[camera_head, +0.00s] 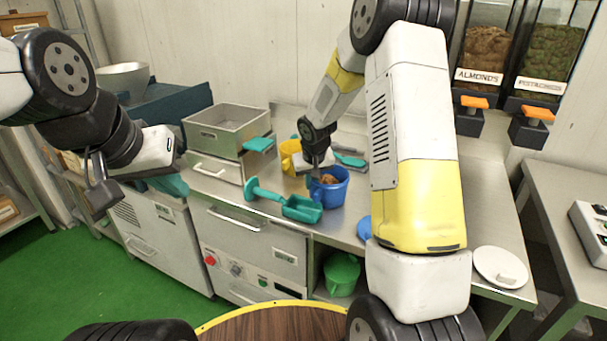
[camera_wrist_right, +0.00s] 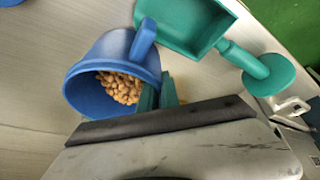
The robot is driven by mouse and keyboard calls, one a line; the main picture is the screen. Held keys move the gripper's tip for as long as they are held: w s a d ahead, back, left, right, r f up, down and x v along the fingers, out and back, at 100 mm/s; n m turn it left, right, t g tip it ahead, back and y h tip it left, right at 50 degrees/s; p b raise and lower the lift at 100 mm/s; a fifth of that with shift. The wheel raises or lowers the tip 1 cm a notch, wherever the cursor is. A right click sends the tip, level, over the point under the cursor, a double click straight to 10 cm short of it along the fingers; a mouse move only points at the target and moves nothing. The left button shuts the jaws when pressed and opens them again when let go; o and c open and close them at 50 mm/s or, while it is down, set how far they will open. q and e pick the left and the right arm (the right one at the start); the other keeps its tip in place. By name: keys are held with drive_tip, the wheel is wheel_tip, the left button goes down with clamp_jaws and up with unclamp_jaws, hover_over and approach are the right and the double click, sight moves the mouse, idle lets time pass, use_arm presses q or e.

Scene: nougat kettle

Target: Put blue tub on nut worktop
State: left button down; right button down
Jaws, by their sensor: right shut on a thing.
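The blue tub (camera_head: 330,193) is on or just above the steel counter, with brown nuts inside. In the right wrist view, the blue tub (camera_wrist_right: 88,100) appears tilted, with its handle towards the top and tan nuts in it. My right gripper (camera_head: 316,174) is shut on the tub's rim; its fingers (camera_wrist_right: 160,93) show against the tub's wall. I cannot tell whether the tub touches the counter. My left gripper (camera_head: 100,193) hangs at the left, away from the counter and the tub; its jaws are unclear. I cannot tell which surface is the nut worktop.
A teal scoop (camera_head: 302,208) lies beside the tub, and a yellow tub (camera_head: 290,158) stands behind it. A steel box (camera_head: 227,130) is at the back left. Almond and pistachio dispensers (camera_head: 484,60) are at the back right. A white plate (camera_head: 499,267) lies at right.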

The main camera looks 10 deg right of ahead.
drive_tip(key=c, duration=1.6)
unclamp_jaws()
drive_tip(key=shift+f, duration=0.1)
drive_tip(key=s+d+r, duration=0.2)
drive_tip(key=s+r, duration=1.4)
drive_tip(key=r, duration=0.5)
drive_tip(key=s+r, duration=0.1)
drive_tip(key=s, duration=0.4)
drive_tip(key=s+a+t+y, duration=0.1)
drive_tip(key=s, duration=0.5)
drive_tip(key=s+r+y, duration=0.1)
drive_tip(key=s, duration=0.4)
drive_tip(key=shift+s+a+r+m+t, duration=0.15)
drive_tip(key=shift+r+m+t, duration=0.2)
drive_tip(key=shift+m+t, duration=0.05)
